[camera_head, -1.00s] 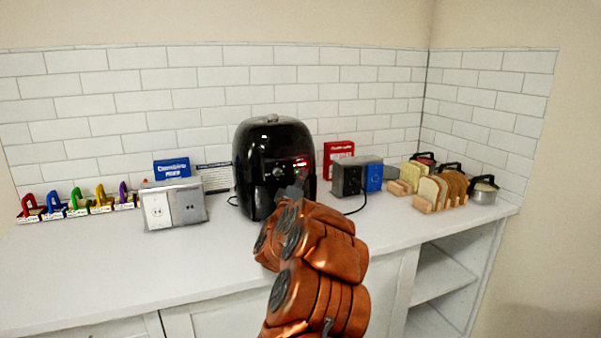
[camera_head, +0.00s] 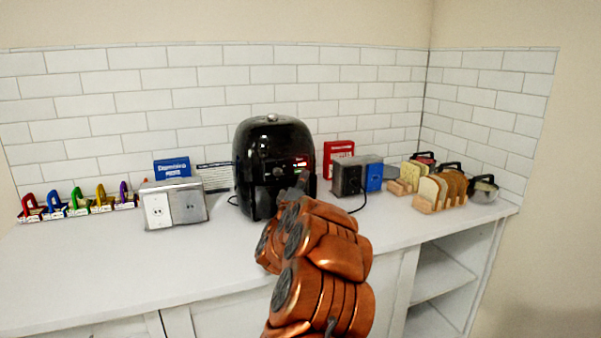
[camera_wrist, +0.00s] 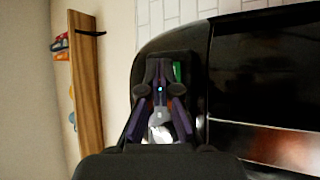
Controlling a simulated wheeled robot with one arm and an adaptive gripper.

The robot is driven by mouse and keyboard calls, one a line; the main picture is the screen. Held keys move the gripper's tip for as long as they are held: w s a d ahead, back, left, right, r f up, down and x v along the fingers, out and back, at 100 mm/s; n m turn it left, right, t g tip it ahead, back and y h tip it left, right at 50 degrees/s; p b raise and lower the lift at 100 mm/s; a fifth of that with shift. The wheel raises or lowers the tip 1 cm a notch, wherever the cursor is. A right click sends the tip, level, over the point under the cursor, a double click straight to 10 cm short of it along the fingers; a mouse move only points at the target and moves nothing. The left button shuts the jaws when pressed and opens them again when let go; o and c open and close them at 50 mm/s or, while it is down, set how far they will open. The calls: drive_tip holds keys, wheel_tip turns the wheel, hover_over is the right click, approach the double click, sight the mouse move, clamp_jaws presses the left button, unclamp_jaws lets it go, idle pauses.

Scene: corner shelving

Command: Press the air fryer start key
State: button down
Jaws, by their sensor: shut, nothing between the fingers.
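The black air fryer (camera_head: 262,150) stands on the white counter, with a small lit red mark high on its front. My gripper (camera_head: 300,181) is in front of the lower right part of the fryer's front and hides some of it. In the wrist view, the fryer's glossy black body (camera_wrist: 255,70) fills the right side. My gripper (camera_wrist: 160,90) is shut and empty, its fingertips against a dark panel of the fryer. A small green patch (camera_wrist: 178,72) shows just right of the fingertips. I cannot tell whether the fingertips touch the panel.
A grey outlet box (camera_head: 174,204) stands left of the fryer. A dark and blue box (camera_head: 348,177) and bread racks (camera_head: 440,190) are on the right. Coloured padlock-like items (camera_head: 80,203) line the far left. The front counter (camera_head: 120,260) is clear.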

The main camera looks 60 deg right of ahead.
drive_tip(key=shift+s+a, duration=0.45)
drive_tip(key=shift+s, duration=0.25)
drive_tip(key=shift+s+a, duration=0.45)
drive_tip(key=shift+s, duration=0.25)
drive_tip(key=shift+s+a, duration=0.45)
drive_tip(key=shift+s, duration=0.25)
